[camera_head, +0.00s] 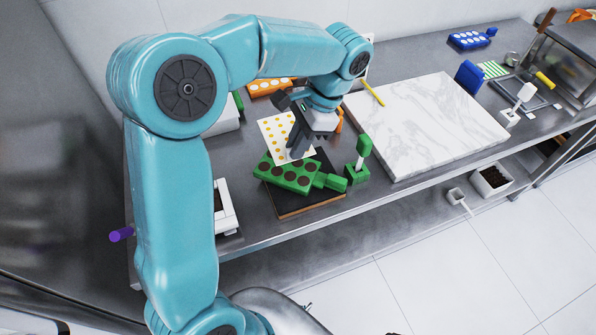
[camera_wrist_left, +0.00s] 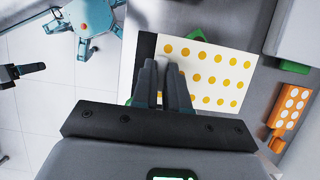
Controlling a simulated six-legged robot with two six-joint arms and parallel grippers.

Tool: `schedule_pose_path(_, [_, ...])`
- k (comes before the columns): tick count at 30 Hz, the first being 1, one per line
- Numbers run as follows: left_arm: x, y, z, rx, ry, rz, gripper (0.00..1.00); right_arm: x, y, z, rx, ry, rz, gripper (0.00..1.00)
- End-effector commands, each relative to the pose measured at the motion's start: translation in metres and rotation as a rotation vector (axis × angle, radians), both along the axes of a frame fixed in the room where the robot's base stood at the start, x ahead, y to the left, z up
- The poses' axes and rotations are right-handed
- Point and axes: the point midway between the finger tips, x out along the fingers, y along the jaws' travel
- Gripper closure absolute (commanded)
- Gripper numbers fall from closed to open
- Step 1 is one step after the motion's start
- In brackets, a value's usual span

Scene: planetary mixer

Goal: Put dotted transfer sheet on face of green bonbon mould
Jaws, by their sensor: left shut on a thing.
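The white transfer sheet with orange dots (camera_head: 275,131) is held by my left gripper (camera_head: 298,152), whose fingers are shut on its near right part. In the left wrist view the sheet (camera_wrist_left: 211,69) spreads right of the closed fingers (camera_wrist_left: 163,82). The green bonbon mould (camera_head: 290,174), with dark round cavities and a handle at its right, lies on a dark board (camera_head: 305,202). The sheet is just behind and above the mould in the head view; whether they touch is unclear. A dark gripper-like part (camera_wrist_left: 22,72), perhaps my right gripper, shows at the wrist view's left edge.
A green stamp-like tool (camera_head: 359,165) stands right of the mould. A white marble slab (camera_head: 430,120) with a yellow stick fills the bench to the right. An orange mould (camera_head: 270,87) lies behind, and a white tray (camera_head: 225,208) is at the left.

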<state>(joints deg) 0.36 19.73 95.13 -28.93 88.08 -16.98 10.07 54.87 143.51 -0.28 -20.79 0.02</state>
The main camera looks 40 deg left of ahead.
Motion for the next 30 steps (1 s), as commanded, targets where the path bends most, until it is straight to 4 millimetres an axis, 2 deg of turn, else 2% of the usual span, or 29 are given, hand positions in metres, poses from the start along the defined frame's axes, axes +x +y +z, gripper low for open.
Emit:
schedule_pose_path(1, [-0.001, 0.0, -0.015, 0.0, 0.007, -0.001, 1.0, 0.0, 0.0, 0.0, 0.0, 0.0, 0.0, 0.13])
schedule_pose_path(3, [-0.001, 0.0, -0.034, -0.001, 0.007, 0.001, 1.0, 0.0, 0.0, 0.0, 0.0, 0.0, 0.0, 0.13])
schedule_pose_path(7, [0.0, 0.001, -0.06, 0.0, 0.005, -0.001, 1.0, 0.0, 0.0, 0.001, 0.0, 0.0, 0.0, 0.13])
schedule_pose_path(11, [0.002, 0.001, -0.072, 0.0, 0.002, 0.001, 1.0, 0.0, 0.0, 0.001, 0.0, 0.0, 0.0, 0.13])
schedule_pose_path(18, [0.004, 0.001, -0.108, 0.0, 0.004, 0.001, 1.0, 0.0, 0.0, 0.003, 0.0, 0.0, 0.0, 0.13])
schedule_pose_path(26, [0.005, 0.001, -0.115, -0.001, 0.0, 0.0, 1.0, 0.0, 0.0, 0.003, 0.0, 0.0, 0.0, 0.13])
schedule_pose_path(27, [0.005, 0.001, -0.115, -0.001, 0.0, 0.0, 0.8, 0.0, 0.0, 0.003, 0.0, 0.0, 0.0, 0.13])
schedule_pose_path(29, [0.005, 0.001, -0.115, -0.001, 0.0, 0.0, 0.6, 0.0, 0.0, 0.003, 0.0, 0.0, 0.0, 0.13])
schedule_pose_path(30, [0.005, 0.001, -0.115, -0.001, 0.0, 0.0, 0.57, 0.0, 0.0, 0.003, 0.0, 0.0, 0.0, 0.13])
